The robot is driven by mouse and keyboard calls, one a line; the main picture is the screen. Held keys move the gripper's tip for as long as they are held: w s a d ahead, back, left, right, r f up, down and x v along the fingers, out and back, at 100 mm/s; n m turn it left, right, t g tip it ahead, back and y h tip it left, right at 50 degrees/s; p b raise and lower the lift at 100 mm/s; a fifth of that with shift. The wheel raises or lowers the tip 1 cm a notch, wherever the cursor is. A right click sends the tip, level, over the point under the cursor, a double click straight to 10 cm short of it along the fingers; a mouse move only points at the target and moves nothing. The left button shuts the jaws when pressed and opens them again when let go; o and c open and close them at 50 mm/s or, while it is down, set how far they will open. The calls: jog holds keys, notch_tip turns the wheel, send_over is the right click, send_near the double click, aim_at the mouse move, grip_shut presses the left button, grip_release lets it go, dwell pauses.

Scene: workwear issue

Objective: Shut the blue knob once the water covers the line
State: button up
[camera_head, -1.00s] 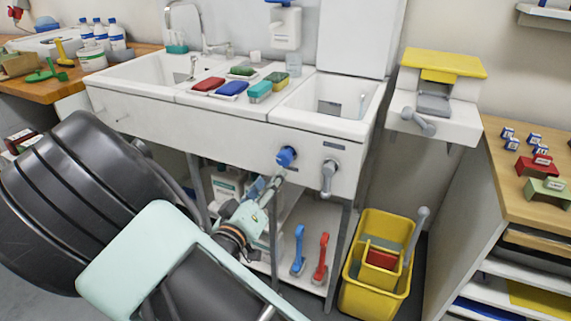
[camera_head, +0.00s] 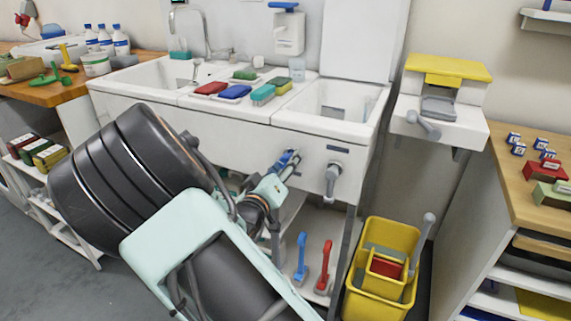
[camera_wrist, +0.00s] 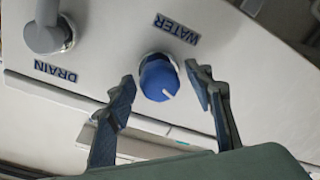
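In the head view my gripper (camera_head: 287,163) is at the panel and largely covers the knob. The right basin (camera_head: 366,126) is above; I cannot make out a water level or a line in it.
A grey drain lever (camera_wrist: 48,36) is close beside the knob; it also shows in the head view (camera_head: 332,178). A blue brush (camera_head: 301,258), a red brush (camera_head: 323,266) and a yellow bucket (camera_head: 378,305) are below. Coloured sponges (camera_head: 235,92) lie on the sink top.

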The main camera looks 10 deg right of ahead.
jog(key=c, duration=1.1)
jog(key=m+b, duration=0.1)
jog(key=m, duration=0.3)
jog(key=shift+f+b, duration=0.15)
jog(key=shift+b, duration=0.25)
jog(key=m+b, duration=0.2)
jog(key=m, duration=0.1)
jog(key=shift+m, duration=0.4)
jog(key=m+b, duration=0.2)
jog(key=m, duration=0.1)
jog(key=shift+h, duration=0.4)
jog(key=shift+m+b, duration=0.4)
jog(key=shift+m, duration=1)
